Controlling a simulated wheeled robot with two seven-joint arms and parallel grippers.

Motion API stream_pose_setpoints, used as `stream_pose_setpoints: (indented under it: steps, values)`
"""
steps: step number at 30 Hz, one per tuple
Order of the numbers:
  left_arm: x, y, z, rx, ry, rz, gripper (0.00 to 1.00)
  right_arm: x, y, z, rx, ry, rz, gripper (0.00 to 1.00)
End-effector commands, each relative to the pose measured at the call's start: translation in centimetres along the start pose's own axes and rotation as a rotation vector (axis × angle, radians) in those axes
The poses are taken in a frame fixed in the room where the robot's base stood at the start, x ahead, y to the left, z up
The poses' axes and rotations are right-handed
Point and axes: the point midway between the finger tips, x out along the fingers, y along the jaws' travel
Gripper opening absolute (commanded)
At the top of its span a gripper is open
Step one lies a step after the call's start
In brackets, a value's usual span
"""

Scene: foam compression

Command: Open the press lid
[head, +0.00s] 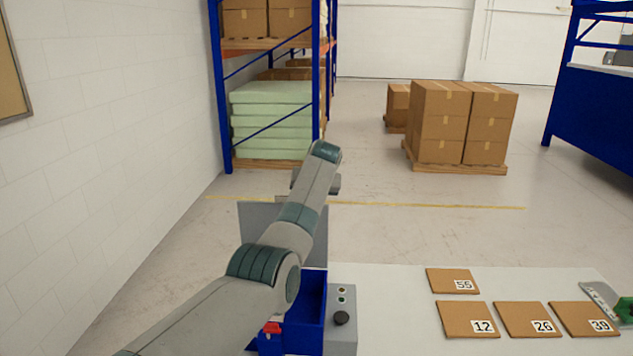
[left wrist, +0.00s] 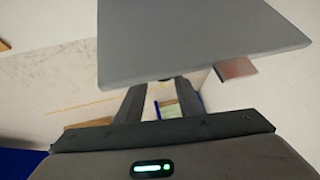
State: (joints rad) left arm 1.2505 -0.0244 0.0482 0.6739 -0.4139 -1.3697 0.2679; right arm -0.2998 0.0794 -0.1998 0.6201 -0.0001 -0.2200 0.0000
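The press is a blue box (head: 318,290) at the front of the table, with a grey control panel (head: 343,325) on its right side. Its grey lid (head: 256,218) stands upright at the back of the box, partly hidden by my left arm. In the left wrist view the lid (left wrist: 190,40) is a large plate across the top, with a small brownish tab (left wrist: 237,68) at its edge. My left gripper (left wrist: 160,88) is close to the lid. Its two fingers are apart with a gap between them, and the plate hides their tips. Whether they touch it is unclear. My right gripper is out of view.
Several brown numbered pads (head: 468,320) lie on the white table (head: 390,300) right of the press. A grey and green object (head: 624,311) is at the right edge. A white wall (head: 110,130) stands left; shelving and stacked boxes (head: 460,125) stand farther back.

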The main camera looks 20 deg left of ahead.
Motion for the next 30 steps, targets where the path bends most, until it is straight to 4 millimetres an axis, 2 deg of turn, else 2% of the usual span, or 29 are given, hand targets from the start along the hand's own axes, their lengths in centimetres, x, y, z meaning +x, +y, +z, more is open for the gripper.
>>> stream_pose_setpoints:
  steps: [5, 21, 30]
  values:
    - [-2.2, 0.1, 0.1, -0.001, 0.003, 0.002, 0.34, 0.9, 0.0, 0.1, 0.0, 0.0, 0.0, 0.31]
    - [-11.8, 0.1, 0.3, -0.001, -0.001, 0.002, 0.34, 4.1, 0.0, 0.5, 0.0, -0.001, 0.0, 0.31]
    - [-13.7, 0.0, 0.3, 0.001, -0.004, 0.001, 0.34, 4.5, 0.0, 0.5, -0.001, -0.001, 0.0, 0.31]
